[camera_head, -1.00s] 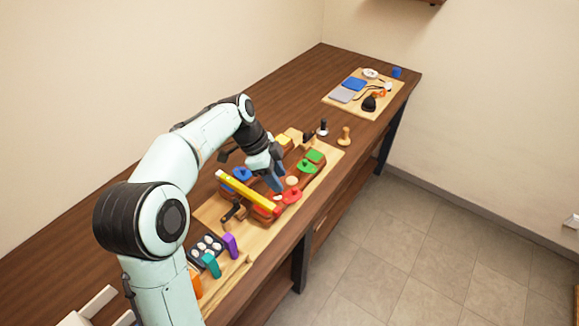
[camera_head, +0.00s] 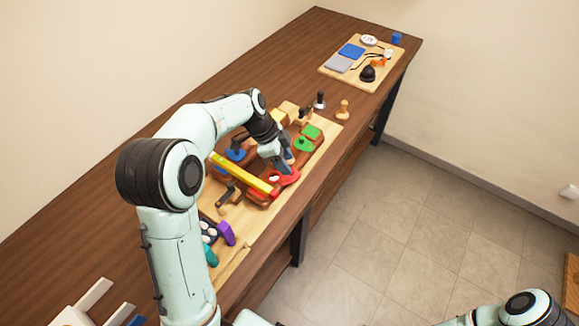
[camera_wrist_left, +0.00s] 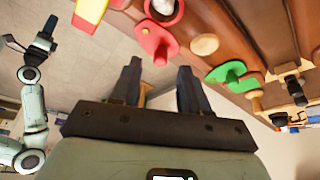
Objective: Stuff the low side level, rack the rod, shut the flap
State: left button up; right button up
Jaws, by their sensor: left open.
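A brown saddle-like form lies on a light board, with a red flap (camera_head: 286,178), a green flap (camera_head: 304,144) and a blue flap (camera_head: 236,152). A yellow rod (camera_head: 240,173) lies slantwise across it, its lower end near the red flap. My left gripper (camera_head: 285,164) is open just above the red flap. In the left wrist view its fingers (camera_wrist_left: 158,85) are apart and empty, with the red flap (camera_wrist_left: 155,42) beyond them and the green flap (camera_wrist_left: 230,74) to the right. My right gripper (camera_wrist_left: 45,32) shows small at the left there; its jaws are unclear.
Stamp-like tools (camera_head: 342,110) stand behind the saddle. A dark tray with white discs (camera_head: 208,230) and a purple piece (camera_head: 226,233) lie in front. A far board (camera_head: 330,75) holds blue and grey pads. Bare table lies left of the saddle; open floor lies right.

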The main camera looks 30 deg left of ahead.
pick_arm(q)
jog(key=shift+x, duration=1.9)
grip_shut()
jog(key=shift+a, duration=0.1)
